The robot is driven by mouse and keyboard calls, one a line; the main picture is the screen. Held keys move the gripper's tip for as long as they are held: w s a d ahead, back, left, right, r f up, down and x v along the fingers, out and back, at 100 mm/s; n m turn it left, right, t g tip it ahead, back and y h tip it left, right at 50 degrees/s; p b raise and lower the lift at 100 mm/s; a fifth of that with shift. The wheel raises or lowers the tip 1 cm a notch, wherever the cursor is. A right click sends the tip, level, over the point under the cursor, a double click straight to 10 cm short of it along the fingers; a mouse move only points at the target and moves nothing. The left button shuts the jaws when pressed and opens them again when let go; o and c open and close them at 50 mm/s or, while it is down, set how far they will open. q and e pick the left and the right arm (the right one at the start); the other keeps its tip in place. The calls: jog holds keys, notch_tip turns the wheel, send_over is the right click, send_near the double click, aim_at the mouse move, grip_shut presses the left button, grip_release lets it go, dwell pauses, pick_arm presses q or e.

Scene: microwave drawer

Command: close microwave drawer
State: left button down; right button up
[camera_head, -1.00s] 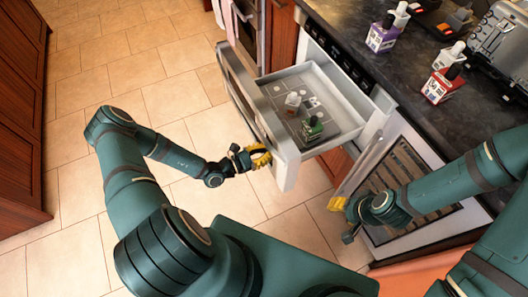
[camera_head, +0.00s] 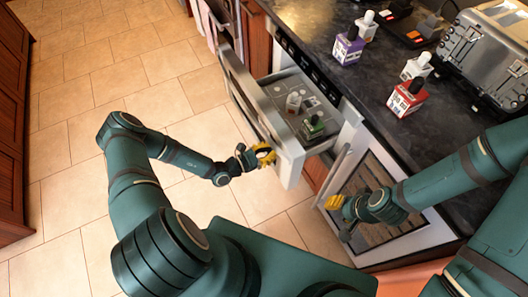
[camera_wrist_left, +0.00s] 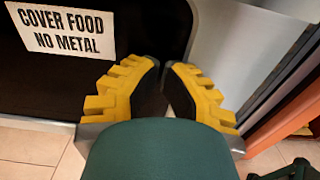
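The microwave drawer (camera_head: 291,160) stands partly open from the counter, its tray holding a small green-labelled box (camera_head: 312,127) and other small items. My left gripper (camera_head: 266,154) is at the outer face of the drawer front, near its right end. In the left wrist view its yellow fingertips (camera_wrist_left: 164,65) are almost together, with nothing seen between them, against or very near the dark front panel (camera_wrist_left: 120,20). My right gripper (camera_head: 332,202) is below the counter, by the glass-fronted cabinet door's handle. Whether it is open or shut is unclear.
Several bottles on boxes, such as a purple one (camera_head: 347,48) and a red one (camera_head: 407,97), stand on the dark counter (camera_head: 375,100) beside a metal toaster (camera_head: 487,50). The tiled floor (camera_head: 95,90) to the left is clear.

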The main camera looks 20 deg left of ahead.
aim_at(323, 127)
pick_arm(q)
jog(key=b+x, duration=0.1)
jog(key=x, duration=2.1)
jog(key=shift+w+d, duration=0.15)
jog(key=shift+d, duration=0.05)
pick_arm(e)
jog(key=shift+w+d+f, duration=0.2)
jog(key=shift+w+f, duration=0.1)
jog(key=shift+f, duration=0.25)
pick_arm(q)
jog(key=shift+r, duration=0.15)
jog(key=p+v, duration=0.1)
jog(key=v, duration=1.3)
jog(key=shift+p, duration=0.4)
pick_arm(e)
jog(key=shift+s+d+r, duration=0.2)
jog(key=shift+s+r, duration=0.8)
jog(key=shift+s, duration=0.05)
